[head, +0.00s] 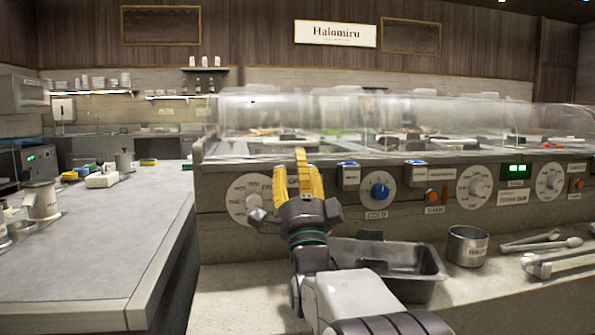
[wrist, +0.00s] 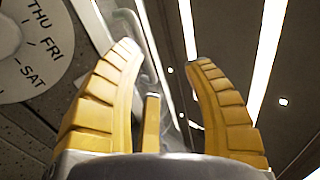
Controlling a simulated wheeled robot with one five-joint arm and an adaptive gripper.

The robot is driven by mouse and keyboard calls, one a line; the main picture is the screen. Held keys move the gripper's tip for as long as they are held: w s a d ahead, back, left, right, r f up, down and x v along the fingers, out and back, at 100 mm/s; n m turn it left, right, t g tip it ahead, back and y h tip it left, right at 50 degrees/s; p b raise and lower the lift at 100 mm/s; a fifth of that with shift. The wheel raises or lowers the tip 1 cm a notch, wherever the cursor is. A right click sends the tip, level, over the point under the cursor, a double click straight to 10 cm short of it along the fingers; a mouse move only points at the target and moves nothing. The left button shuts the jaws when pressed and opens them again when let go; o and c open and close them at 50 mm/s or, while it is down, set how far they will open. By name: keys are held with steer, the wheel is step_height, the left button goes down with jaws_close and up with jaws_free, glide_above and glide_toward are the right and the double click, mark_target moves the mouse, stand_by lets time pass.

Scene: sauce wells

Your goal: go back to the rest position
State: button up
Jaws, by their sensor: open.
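My gripper (head: 300,170) has yellow ribbed fingers on a dark grey body. It points up in front of the sauce counter's control panel (head: 330,208). In the wrist view, my gripper (wrist: 165,85) has its fingers spread apart with nothing between them. A white day dial (head: 249,200) is just left of the gripper in the head view. The same dial, marked with THU, FRI and SAT, shows at the upper left of the wrist view (wrist: 15,45). The gripper hides part of the panel and of the label beside the dial.
A metal pan (head: 425,262) sits on the front ledge behind my arm. A metal cup (head: 467,246) and tongs (head: 555,257) lie to its right. A clear cover (head: 400,115) spans the wells. A grey worktop (head: 95,235) on the left is mostly bare.

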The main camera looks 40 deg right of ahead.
steer(key=shift+s+f, duration=0.15)
stand_by(0.6)
steer(key=a+n+g+y+p, duration=0.9)
steer(key=a+n+p, duration=0.35)
steer(key=p, duration=0.95)
steer(key=s+a+n+g+y+p, duration=0.1)
steer(key=s+a+n+g+p, duration=0.2)
steer(key=s+p, duration=0.3)
steer(key=s+a+r+n+g+y+p, duration=0.1)
steer(key=s+a+n+g+p, duration=0.2)
steer(key=s+p, duration=0.3)
steer(key=s+a+n+g+y+p, duration=0.1)
steer(key=s+a+n+g+p, duration=0.2)
steer(key=s, duration=0.8)
steer(key=n+g+p, duration=0.1)
steer(key=n+p, duration=0.1)
steer(key=p, duration=0.1)
steer(key=shift+s+a+r+g, duration=0.2)
steer(key=shift+a+r+g, duration=0.15)
steer(key=shift+r+g, duration=0.05)
